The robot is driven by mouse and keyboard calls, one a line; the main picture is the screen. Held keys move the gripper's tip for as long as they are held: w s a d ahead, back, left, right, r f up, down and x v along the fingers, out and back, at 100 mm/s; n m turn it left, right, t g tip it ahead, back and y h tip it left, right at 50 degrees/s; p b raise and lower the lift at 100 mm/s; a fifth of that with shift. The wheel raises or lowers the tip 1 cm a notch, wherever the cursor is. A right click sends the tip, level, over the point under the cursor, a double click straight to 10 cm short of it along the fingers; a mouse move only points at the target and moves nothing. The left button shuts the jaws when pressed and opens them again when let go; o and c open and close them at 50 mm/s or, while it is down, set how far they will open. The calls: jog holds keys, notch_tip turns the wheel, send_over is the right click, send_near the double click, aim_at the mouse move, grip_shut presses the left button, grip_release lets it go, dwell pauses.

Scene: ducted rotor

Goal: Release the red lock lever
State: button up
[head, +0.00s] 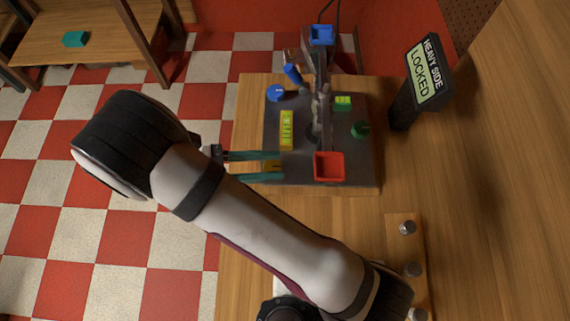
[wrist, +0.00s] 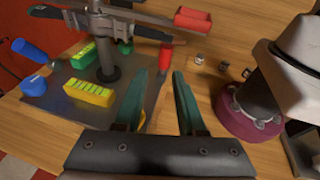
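A red upright handle (wrist: 166,57), which looks like the lock lever, stands beyond the fingertips in the wrist view, beneath the rotor arm. I cannot make it out in the head view, where a red open box (head: 329,167) covers the near end of the rotor arm. My gripper (head: 281,166) is open and empty, pointing right at the dark base plate's left side. In the wrist view, the teal fingers of my gripper (wrist: 160,78) are spread apart, with the red handle ahead of the gap. They appear apart from it. A display (head: 430,75) reads "HEAVY SIDE LOCKED".
The dark plate (head: 357,168) carries a rotor arm (head: 320,95), a blue lever (head: 292,74), a blue knob (head: 275,93), a green knob (head: 360,129) and yellow-green blocks (head: 287,130). Small metal weights (head: 411,269) sit on a wooden strip. Bare table lies to the right.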

jog(key=a+f+h, duration=0.2)
jog(key=a+f+t+h, duration=0.1)
jog(key=a+f, duration=0.1)
jog(key=shift+s+h, duration=0.3)
jog(key=c, duration=0.5)
jog(key=f, duration=0.1)
jog(key=s, duration=0.1)
jog(key=f, duration=0.1)
jog(key=shift+s+a+f+h, duration=0.2)
jog(key=shift+a+f+h, duration=0.15)
jog(key=shift+h, duration=0.05)
grip_shut()
jog(key=x, duration=1.3)
jog(key=shift+d, duration=0.45)
jog(key=shift+s+r+g, duration=0.1)
jog(key=shift+g, duration=0.2)
jog(key=d+y, duration=0.1)
jog(key=y, duration=0.1)
jog(key=d+r+m+y, duration=0.1)
jog(key=d+y, duration=0.1)
jog(key=y, duration=0.1)
jog(key=shift+d+r+m+g+y, duration=0.3)
jog(key=shift+r+g, duration=0.1)
jog(key=shift+d, duration=0.7)
